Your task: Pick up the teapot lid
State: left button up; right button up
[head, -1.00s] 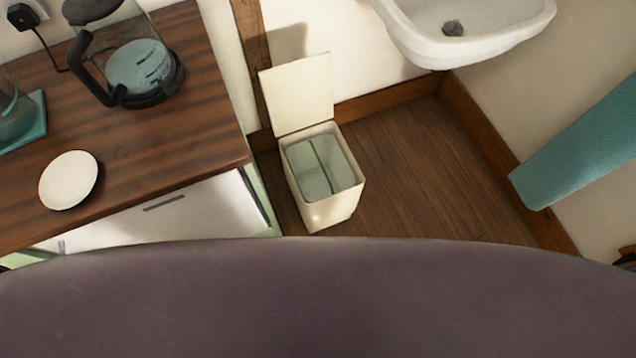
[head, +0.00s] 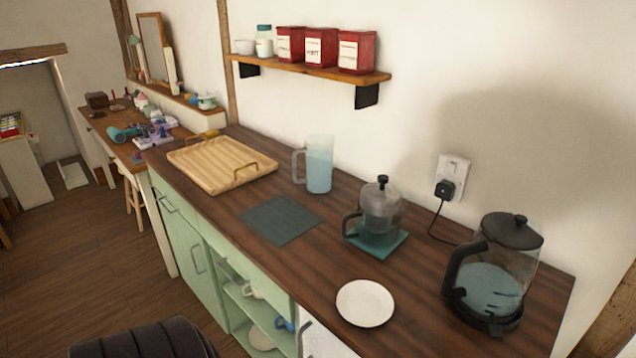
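A glass teapot (head: 379,212) with a dark handle stands on a teal square mat (head: 392,243) on the wooden counter. Its dark lid (head: 382,183), with a small knob, sits on top of the teapot. Neither of my grippers shows in the head view.
The counter (head: 330,240) also holds a glass kettle (head: 492,275) to the right of the teapot, a white plate (head: 365,303) in front, a dark slate mat (head: 279,220), a glass jug (head: 319,165) and a wooden tray (head: 205,172). A shelf (head: 312,69) with red tins hangs above.

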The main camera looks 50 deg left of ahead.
aim_at(380, 197)
jog(key=u, duration=1.2)
jog(key=j, duration=0.1)
